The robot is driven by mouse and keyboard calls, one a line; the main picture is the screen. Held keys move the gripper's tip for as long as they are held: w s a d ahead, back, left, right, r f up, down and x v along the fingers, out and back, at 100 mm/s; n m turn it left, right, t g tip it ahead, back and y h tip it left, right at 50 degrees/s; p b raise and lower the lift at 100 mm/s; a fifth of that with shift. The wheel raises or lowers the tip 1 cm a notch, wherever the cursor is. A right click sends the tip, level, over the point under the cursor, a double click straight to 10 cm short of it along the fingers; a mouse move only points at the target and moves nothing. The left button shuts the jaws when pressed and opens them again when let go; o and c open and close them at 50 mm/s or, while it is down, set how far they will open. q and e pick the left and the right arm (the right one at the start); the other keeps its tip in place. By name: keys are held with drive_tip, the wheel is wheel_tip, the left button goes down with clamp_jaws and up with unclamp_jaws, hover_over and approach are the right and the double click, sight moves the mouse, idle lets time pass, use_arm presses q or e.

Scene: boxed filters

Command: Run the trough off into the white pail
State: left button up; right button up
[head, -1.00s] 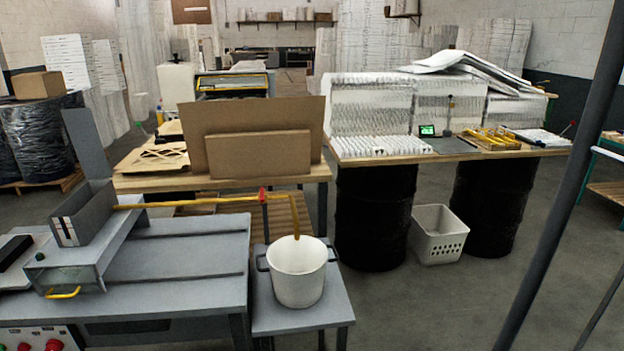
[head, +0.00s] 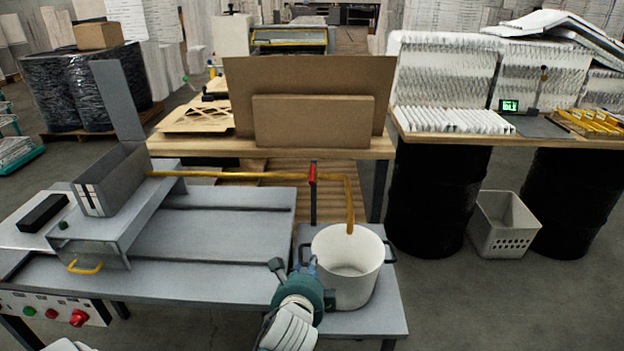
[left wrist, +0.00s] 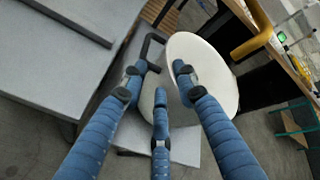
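The grey open-topped trough (head: 115,180) stands on the metal bench at left. Its inside is mostly hidden, so I cannot tell its level. A yellow pipe (head: 240,175) runs from it past a red valve handle (head: 312,173) and bends down over the white pail (head: 362,285). The pail stands upright on a small grey stand, and its visible inside looks empty. My left gripper (head: 292,272) is at the pail's left side, near a dark side handle. In the left wrist view its fingers (left wrist: 160,80) are spread, before the pail (left wrist: 215,60) and its black handle (left wrist: 152,45). My right gripper is out of view.
Cardboard sheets (head: 310,85) stand on a wooden table behind the pipe. Black drums (head: 437,200) carry another table at right. A white basket (head: 505,225) sits on the floor between them. The metal bench top (head: 225,235) is largely clear.

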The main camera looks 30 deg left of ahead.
sight(311, 184)
use_arm(q)
drive_tip(key=w+a+r+m+t+y, duration=0.2)
drive_tip(key=w+r+m, duration=0.25)
drive_tip(key=r, duration=0.35)
drive_tip(key=w+a+r+m+t+y, duration=0.2)
drive_tip(key=w+r+m, duration=0.1)
drive_tip(key=r+m, duration=0.35)
drive_tip(key=shift+n, duration=0.4)
drive_tip(key=p+x, duration=0.1)
drive_tip(key=x, duration=0.8)
drive_tip(key=shift+w+a, duration=0.1)
drive_tip(key=shift+w, duration=0.1)
drive_tip(key=shift+w+a+f+h, duration=0.1)
drive_tip(key=shift+w+a+h, duration=0.15)
drive_tip(key=shift+w+h, duration=0.15)
clamp_jaws()
